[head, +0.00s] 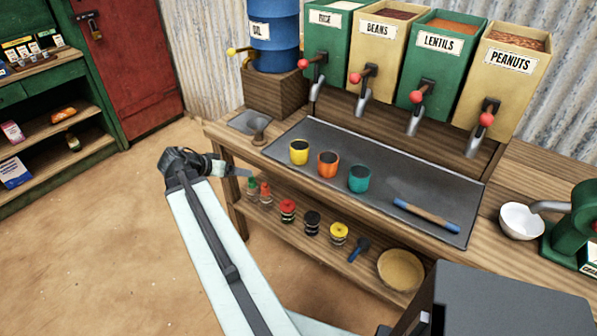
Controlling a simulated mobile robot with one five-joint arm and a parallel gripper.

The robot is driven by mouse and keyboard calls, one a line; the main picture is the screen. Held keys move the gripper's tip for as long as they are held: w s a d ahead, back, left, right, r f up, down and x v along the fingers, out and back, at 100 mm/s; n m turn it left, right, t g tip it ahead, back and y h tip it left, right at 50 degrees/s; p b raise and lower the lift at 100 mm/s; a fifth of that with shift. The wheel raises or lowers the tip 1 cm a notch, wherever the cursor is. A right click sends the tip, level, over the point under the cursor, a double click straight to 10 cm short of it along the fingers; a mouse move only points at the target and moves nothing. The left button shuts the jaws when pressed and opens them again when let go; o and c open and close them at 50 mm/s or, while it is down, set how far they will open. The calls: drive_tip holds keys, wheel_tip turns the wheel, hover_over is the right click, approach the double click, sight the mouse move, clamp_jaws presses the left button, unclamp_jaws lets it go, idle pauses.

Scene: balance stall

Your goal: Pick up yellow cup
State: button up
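The yellow cup (299,154) stands upright on the dark metal tray (425,178), toward its left end. An orange cup (327,166) and a teal cup (358,181) stand in a row to its right. My arm reaches up from the bottom, and my gripper (246,172) is left of the yellow cup in the picture, apart from it, by the front edge of the counter. The gripper is small and seen from the side, so its opening does not show. The yellow cup is unobstructed.
A blue oil drum (275,38) stands at the back left. A shelf below holds jars (287,210) and a bowl (401,270).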

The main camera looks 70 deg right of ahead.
sight(292, 153)
drive_tip(key=s+d+m+g+b, duration=0.1)
drive_tip(key=s+d+m, duration=0.1)
drive_tip(key=s+d, duration=0.2)
drive_tip(key=s+d+r+m+g+h, duration=0.1)
drive_tip(key=s+d+m, duration=0.1)
drive_tip(key=s+d, duration=0.2)
drive_tip(key=s+d+r+m+g+h+b, duration=0.1)
drive_tip(key=s+d+m, duration=0.1)
drive_tip(key=s+d, duration=0.2)
drive_tip(key=shift+s+d+g+b, duration=0.15)
drive_tip(key=shift+s+g, duration=0.05)
drive_tip(key=shift+s, duration=0.4)
drive_tip(key=shift+s+d+g+b, duration=0.15)
drive_tip(key=shift+s+g, duration=0.05)
drive_tip(key=shift+s, duration=0.35)
drive_tip(key=b+x, duration=0.1)
drive_tip(key=x, duration=0.1)
drive_tip(key=shift+d+f, duration=0.2)
drive_tip(key=b+x, duration=0.1)
drive_tip(key=x, duration=0.4)
drive_tip(key=shift+s+d+r+b, duration=0.15)
drive_tip(key=shift+b, duration=0.2)
drive_tip(key=shift+r, duration=0.1)
drive_tip(key=shift+c, duration=0.2)
drive_tip(key=c, duration=1.4)
drive_tip(key=shift+r, duration=0.1)
